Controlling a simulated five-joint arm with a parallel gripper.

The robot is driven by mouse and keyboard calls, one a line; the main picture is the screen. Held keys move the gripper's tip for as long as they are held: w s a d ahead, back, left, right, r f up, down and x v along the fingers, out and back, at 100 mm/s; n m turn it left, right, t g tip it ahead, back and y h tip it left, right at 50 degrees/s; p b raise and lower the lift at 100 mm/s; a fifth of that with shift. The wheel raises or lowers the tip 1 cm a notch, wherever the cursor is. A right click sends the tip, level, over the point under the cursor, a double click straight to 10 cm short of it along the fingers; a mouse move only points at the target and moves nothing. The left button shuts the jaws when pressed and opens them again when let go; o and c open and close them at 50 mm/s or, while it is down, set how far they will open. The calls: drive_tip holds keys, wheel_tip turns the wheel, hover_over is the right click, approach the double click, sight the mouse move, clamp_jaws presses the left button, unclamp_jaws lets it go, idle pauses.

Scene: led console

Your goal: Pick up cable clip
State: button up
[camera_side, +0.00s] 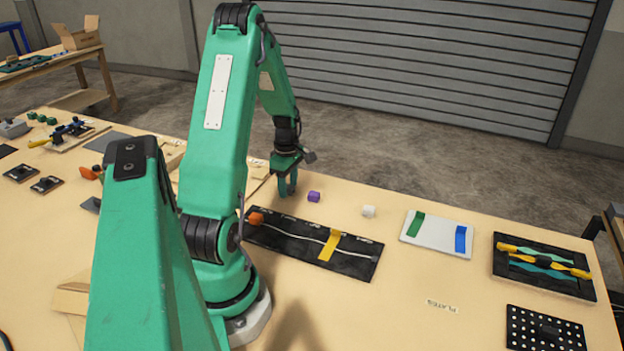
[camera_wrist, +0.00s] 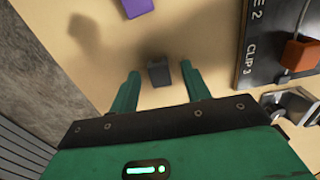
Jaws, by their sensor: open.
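My gripper (camera_side: 287,190) points down at the table, left of a purple block (camera_side: 314,197). In the wrist view its two green fingers (camera_wrist: 159,76) are apart. A small dark grey block (camera_wrist: 158,72), which looks like a cable clip, stands on the table between the fingertips, with a gap on both sides. It cannot be made out in the side view. The purple block also shows at the top of the wrist view (camera_wrist: 137,7). A white block (camera_side: 369,211) lies farther right. A black board (camera_side: 310,238), with "CLIP 3" lettering in the wrist view, lies nearby.
The board carries a pale cable, an orange block (camera_side: 256,218) and a yellow strap (camera_side: 329,245). A white plate (camera_side: 432,242) with green and blue pieces, a black tray (camera_side: 541,284) and a perforated plate (camera_side: 518,334) stand right. Table around the purple and white blocks is clear.

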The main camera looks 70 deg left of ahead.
sight(288, 186)
drive_tip(key=shift+c, duration=0.2)
clamp_jaws()
idle(0.4)
drive_tip(key=shift+r, duration=0.45)
wheel_tip(288, 186, up, 3)
drive_tip(key=shift+f, duration=0.1)
drive_tip(key=w+d+r, duration=0.4)
drive_tip(key=d+r, duration=0.3)
drive_tip(key=d, duration=0.3)
drive_tip(key=shift+w+d+r, duration=0.15)
drive_tip(key=shift+w+d, duration=0.2)
drive_tip(key=shift+w, duration=0.05)
